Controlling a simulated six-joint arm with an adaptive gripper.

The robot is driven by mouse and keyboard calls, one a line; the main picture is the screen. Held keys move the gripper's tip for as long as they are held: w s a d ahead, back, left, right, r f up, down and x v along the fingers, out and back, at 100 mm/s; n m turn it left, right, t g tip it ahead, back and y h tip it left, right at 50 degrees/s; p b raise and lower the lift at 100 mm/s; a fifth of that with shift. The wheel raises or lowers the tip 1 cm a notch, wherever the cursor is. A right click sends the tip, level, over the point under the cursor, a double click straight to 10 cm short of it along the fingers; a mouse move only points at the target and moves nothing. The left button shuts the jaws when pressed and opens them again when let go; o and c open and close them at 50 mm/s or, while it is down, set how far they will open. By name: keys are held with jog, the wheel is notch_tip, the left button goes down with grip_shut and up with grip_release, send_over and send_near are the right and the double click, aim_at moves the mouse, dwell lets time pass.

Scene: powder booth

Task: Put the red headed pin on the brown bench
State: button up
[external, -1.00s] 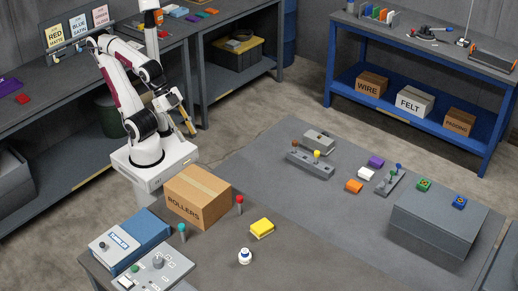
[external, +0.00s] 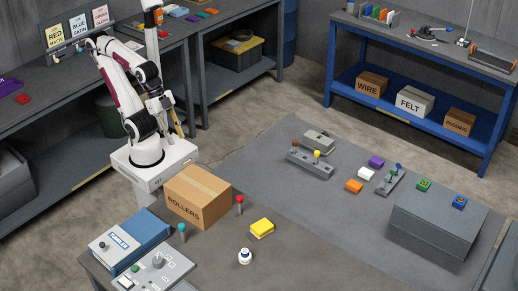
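The red headed pin (external: 239,203) stands upright, head up, just right of the cardboard box marked ROLLERS (external: 198,196). It is on the brownish bare part of the front bench (external: 205,250), whose other part is a grey surface (external: 265,165). My gripper (external: 172,122) hangs beside my arm, above and behind the ROLLERS box, well away from the pin. It is small in the picture, and I cannot tell whether its fingers are open or shut. No red pin shows at it.
A pin rack (external: 310,164) and grey box (external: 435,222) stand farther right.

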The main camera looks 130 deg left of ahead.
jog(key=w+f, duration=0.1)
jog(key=w, duration=0.7)
jog(key=w+f+g, duration=0.1)
jog(key=w+f, duration=0.1)
jog(key=w, duration=0.6)
jog(key=w+f+g, duration=0.1)
jog(key=w, duration=0.7)
jog(key=shift+w+d+f+n+y, duration=0.15)
jog(key=shift+w+d+n+y, duration=0.15)
jog(key=shift+w+d, duration=0.1)
jog(key=w, duration=0.3)
jog(key=shift+w+r, duration=0.25)
jog(key=shift+w, duration=0.05)
jog(key=shift+w+r+n+t, duration=0.6)
jog(key=shift+w+r, duration=0.5)
jog(key=shift+w, duration=0.1)
jog(key=shift+f, duration=0.1)
send_over(240, 206)
jog(key=s, duration=0.3)
notch_tip(240, 206, down, 9)
